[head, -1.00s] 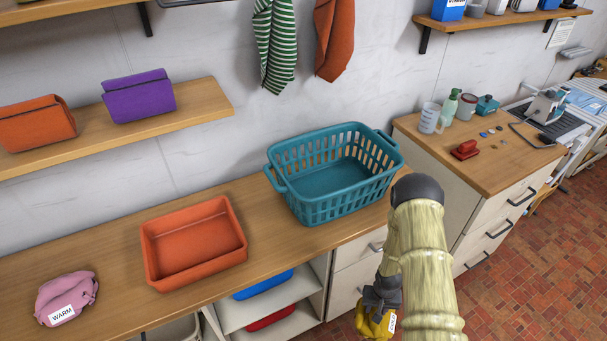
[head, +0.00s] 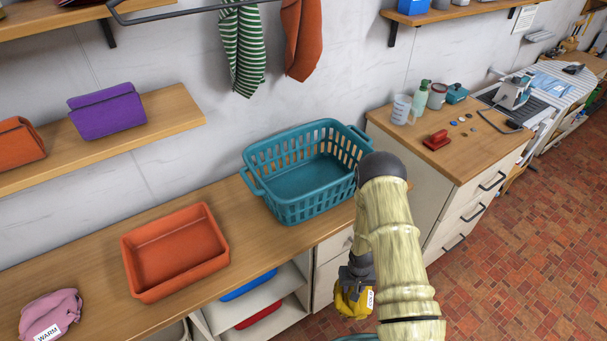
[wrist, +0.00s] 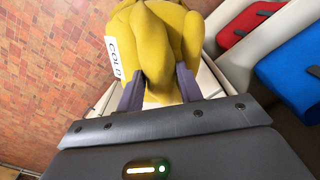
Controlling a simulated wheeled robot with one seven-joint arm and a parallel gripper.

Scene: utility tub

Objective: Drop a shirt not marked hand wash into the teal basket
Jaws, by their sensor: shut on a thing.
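My gripper (wrist: 159,92) is shut on a yellow shirt (wrist: 152,40), bunched between its fingers. The shirt has a white tag reading COLD. In the head view the yellow shirt (head: 349,302) hangs below counter height, in front of the cabinets and beside my arm. The teal basket (head: 290,217) stands on the wooden counter, up and left of my gripper, and looks empty. A pink shirt (head: 60,308) with a tag reading WARM lies folded on the counter at the far left.
An empty orange tub (head: 185,280) sits on the counter left of the basket. Blue (head: 248,286) and red (head: 260,315) items lie on open shelves below. A second counter (head: 470,165) with a red item (head: 436,140) and cups is at right. Brick floor is clear at right.

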